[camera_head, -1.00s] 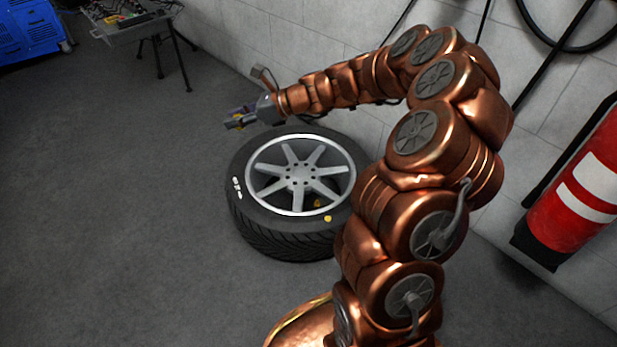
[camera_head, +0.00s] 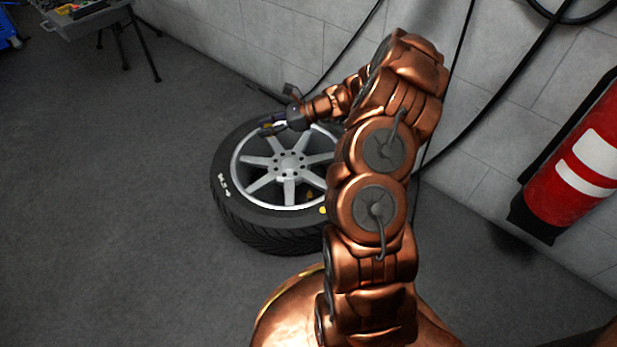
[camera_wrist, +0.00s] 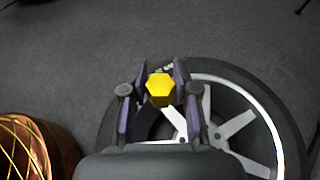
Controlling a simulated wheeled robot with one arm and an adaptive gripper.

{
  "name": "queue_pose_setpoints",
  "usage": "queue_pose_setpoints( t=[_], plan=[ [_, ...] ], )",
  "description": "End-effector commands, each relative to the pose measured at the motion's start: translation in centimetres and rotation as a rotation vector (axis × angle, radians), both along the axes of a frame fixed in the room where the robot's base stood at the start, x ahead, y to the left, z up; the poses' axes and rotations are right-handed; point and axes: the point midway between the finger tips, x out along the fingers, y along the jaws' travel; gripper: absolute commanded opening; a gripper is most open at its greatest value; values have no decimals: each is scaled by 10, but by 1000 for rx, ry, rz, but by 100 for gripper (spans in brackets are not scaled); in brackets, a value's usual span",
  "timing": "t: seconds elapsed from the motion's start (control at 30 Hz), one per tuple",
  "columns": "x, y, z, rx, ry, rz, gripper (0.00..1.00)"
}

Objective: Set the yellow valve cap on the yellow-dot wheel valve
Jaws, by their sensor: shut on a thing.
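My gripper (camera_head: 270,125) is above the far left part of the wheel (camera_head: 270,215), which lies flat on the floor. In the wrist view my gripper (camera_wrist: 158,100) is shut on the yellow valve cap (camera_wrist: 160,88), held between the two fingers. The cap shows a hexagonal end towards the camera. A yellow dot (camera_head: 322,210) marks the near right side of the tyre, close to my arm. A small yellowish thing (camera_head: 309,194) shows inside the rim beside the dot; I cannot make out the valve clearly. In the wrist view the wheel (camera_wrist: 235,78) lies below the fingers.
A red fire extinguisher (camera_head: 570,165) hangs at the right by the tiled wall. Dark hoses (camera_head: 447,90) run down the wall behind my arm. A tool tray on legs (camera_head: 85,18) stands at the back left. The floor (camera_head: 100,180) left of the wheel is clear.

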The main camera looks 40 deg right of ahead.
Motion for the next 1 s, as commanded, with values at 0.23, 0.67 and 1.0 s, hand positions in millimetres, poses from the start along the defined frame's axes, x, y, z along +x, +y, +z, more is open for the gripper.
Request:
queue_pose_setpoints(
  t=[0.23, 0.67, 1.0],
  plan=[
    [-27, -41, -64, 1, 6, 37, 6],
    [-88, -73, -163, 4, 3, 134, 6],
    [-102, -73, -185, -2, -2, 159, 6]
  ],
)
